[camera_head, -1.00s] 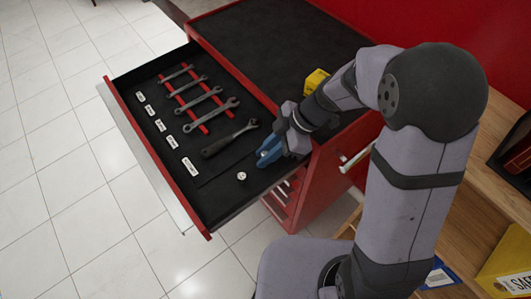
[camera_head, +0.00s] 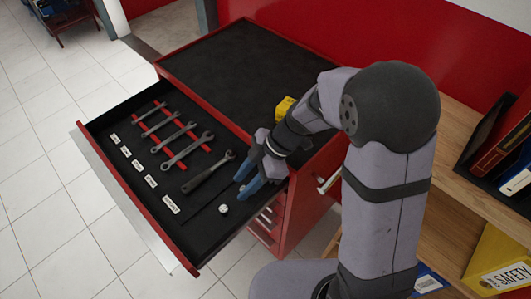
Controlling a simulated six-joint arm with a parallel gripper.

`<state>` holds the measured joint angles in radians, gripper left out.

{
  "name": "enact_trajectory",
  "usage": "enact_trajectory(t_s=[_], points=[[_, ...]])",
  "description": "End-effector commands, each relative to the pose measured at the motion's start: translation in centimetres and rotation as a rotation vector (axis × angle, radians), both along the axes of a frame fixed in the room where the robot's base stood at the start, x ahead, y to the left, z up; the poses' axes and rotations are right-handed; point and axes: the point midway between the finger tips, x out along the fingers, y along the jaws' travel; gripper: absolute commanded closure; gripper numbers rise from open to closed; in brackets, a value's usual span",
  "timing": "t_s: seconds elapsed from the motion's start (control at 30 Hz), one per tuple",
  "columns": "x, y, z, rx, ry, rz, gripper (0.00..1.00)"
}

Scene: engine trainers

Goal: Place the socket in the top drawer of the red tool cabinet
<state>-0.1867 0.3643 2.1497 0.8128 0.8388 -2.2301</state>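The red tool cabinet (camera_head: 290,215) stands in the middle with its top drawer (camera_head: 135,217) pulled out. The socket (camera_head: 223,209), a small silver cylinder, rests on the black drawer floor near the drawer's right front part. My gripper (camera_head: 245,180) has blue fingers, which are spread apart. It is over the right side of the drawer, above and to the right of the socket in the picture, and holds nothing that I can see. The socket is apart from the fingers.
Several wrenches (camera_head: 187,150) lie on red strips in the drawer, with an adjustable wrench (camera_head: 208,172) beside them. White labels (camera_head: 171,204) line the drawer's front. A yellow object (camera_head: 285,109) is on the black cabinet top (camera_head: 245,72). A wooden shelf (camera_head: 455,180) with binders stands at right.

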Motion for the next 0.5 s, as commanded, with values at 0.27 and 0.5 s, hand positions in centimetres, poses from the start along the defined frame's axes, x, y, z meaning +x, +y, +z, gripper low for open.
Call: enact_trajectory(t_s=[0.27, 0.5], points=[[0.9, -3.1, 4.8, 0.001, -0.008, -0.004, 0.64], [1.3, -5.2, 8.1, 0.0, -0.006, -0.002, 0.64]])
